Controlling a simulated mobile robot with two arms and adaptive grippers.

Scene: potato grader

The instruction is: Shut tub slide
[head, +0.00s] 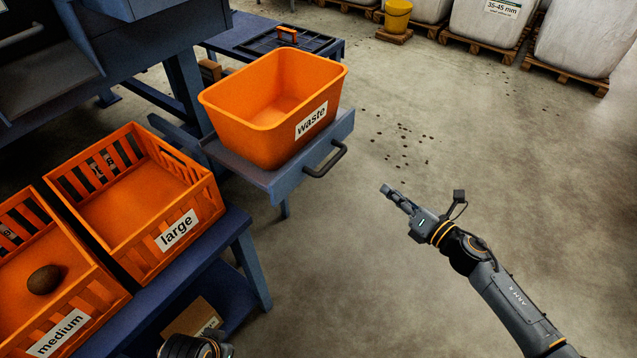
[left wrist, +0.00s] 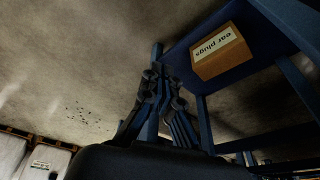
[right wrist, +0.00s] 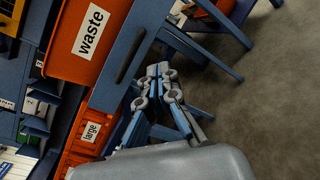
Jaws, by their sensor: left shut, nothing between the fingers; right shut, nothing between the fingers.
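The orange waste tub (head: 254,128) stands on a blue-grey slide (head: 262,181), which juts out from the grader frame. The slide has a dark bar handle (head: 327,161) on its front face. My right gripper (head: 384,189) is shut and empty, over the floor to the right of the handle and apart from it. In the right wrist view the waste tub (right wrist: 84,40) and the slide's front (right wrist: 131,52) lie beyond my right gripper (right wrist: 158,72). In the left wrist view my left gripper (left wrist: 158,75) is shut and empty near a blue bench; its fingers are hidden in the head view.
Orange crates marked large (head: 177,232) and medium (head: 58,333) stand on a blue bench; a potato (head: 44,279) lies in the medium one. An ear plugs box (left wrist: 222,52) sits on the lower shelf. White sacks on pallets (head: 583,37) stand behind.

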